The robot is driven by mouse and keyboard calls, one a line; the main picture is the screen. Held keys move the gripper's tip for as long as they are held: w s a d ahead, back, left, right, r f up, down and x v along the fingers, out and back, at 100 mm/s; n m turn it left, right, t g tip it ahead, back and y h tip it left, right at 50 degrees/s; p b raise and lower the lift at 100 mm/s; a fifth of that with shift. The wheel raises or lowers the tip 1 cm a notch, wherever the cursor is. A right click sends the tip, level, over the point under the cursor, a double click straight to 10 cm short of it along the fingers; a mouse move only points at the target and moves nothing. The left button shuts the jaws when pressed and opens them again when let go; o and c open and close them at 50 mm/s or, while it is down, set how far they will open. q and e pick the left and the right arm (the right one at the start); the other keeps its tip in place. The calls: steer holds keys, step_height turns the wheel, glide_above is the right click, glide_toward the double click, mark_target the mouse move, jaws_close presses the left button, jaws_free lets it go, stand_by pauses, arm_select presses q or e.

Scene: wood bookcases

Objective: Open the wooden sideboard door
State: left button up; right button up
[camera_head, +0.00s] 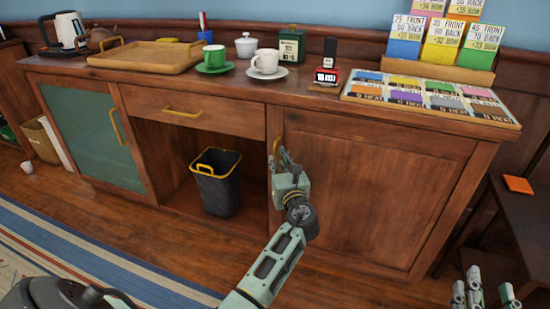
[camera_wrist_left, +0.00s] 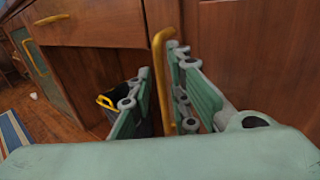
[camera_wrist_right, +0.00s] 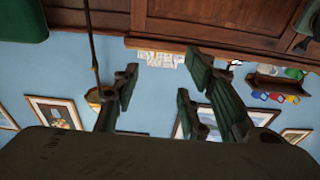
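The wooden sideboard door (camera_head: 375,185) is the brown panelled door on the right of the sideboard, and it looks shut. Its yellow bar handle (camera_head: 276,146) stands upright at the door's left edge. My left gripper (camera_head: 284,162) is at this handle. In the left wrist view the handle (camera_wrist_left: 158,62) runs between the two spread fingers, nearer the right finger; contact is unclear. The left gripper (camera_wrist_left: 160,85) is open there. My right gripper (camera_head: 484,290) is low at the right, away from the door; its fingers (camera_wrist_right: 160,88) are apart and empty in the right wrist view.
A black bin (camera_head: 217,185) stands in the open bay left of the door. A drawer (camera_head: 190,112) and a glass door (camera_head: 95,135) are further left. Cups, a tray (camera_head: 150,58) and a card board (camera_head: 430,97) sit on top. A dark side table (camera_head: 520,215) stands right.

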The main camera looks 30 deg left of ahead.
mark_target(275, 156)
arm_select(q)
steer(key=shift+b+x, duration=0.5)
steer(key=shift+x, duration=1.55)
arm_select(e)
step_height(275, 156, up, 6)
steer(key=s+t+y, duration=0.1)
steer(key=t, duration=0.2)
steer(key=shift+s+a+t, duration=0.2)
steer(key=shift+s+t, duration=0.1)
arm_select(q)
steer(key=shift+c, duration=0.5)
arm_select(e)
steer(key=shift+r, duration=0.1)
arm_select(q)
jaws_close()
